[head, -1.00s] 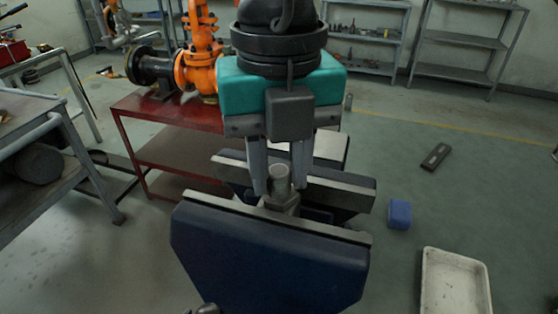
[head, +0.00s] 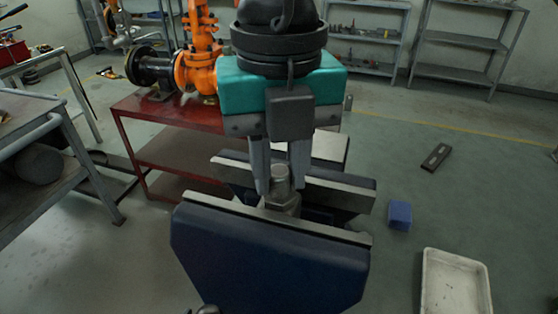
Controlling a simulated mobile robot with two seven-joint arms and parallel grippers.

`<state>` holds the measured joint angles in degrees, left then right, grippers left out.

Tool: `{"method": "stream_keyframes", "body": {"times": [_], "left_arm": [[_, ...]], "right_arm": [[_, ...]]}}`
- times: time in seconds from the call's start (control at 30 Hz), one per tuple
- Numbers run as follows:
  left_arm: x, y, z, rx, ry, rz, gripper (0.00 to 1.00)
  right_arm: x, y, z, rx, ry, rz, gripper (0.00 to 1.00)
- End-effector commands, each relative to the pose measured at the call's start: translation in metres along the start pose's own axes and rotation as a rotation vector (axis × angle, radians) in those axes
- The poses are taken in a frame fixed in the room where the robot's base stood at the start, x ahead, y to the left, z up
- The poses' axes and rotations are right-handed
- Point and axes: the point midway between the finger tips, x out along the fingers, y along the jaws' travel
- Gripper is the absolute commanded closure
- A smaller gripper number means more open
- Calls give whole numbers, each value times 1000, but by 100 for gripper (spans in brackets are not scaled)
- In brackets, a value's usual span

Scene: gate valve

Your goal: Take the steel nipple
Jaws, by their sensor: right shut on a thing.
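The steel nipple (head: 281,178) is a short grey cylinder standing upright in the head view. Its lower end meets a grey hex-shaped fitting (head: 283,203) held between the jaws of a dark blue vise (head: 270,255). My right gripper (head: 279,188), with a teal body, points down from above. Its two fingers are shut on the nipple, one on each side. I cannot tell whether the nipple is still seated in the fitting. My left gripper does not show clearly.
A red table (head: 170,112) behind at left carries an orange valve (head: 199,50) with a black flange. A blue block (head: 399,215), a dark flat bar (head: 435,157) and a white tray (head: 455,285) lie at right on open floor. A grey bench (head: 60,125) stands at left.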

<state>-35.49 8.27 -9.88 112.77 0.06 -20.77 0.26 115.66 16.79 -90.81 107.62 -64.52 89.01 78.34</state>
Motion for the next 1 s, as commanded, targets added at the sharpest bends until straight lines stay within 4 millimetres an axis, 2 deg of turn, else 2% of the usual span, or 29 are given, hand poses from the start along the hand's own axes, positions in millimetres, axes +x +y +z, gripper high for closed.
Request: {"method": "stream_keyframes", "body": {"times": [1.0], "left_arm": [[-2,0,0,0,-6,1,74]], "right_arm": [[-14,0,0,1,-4,3,100]]}}
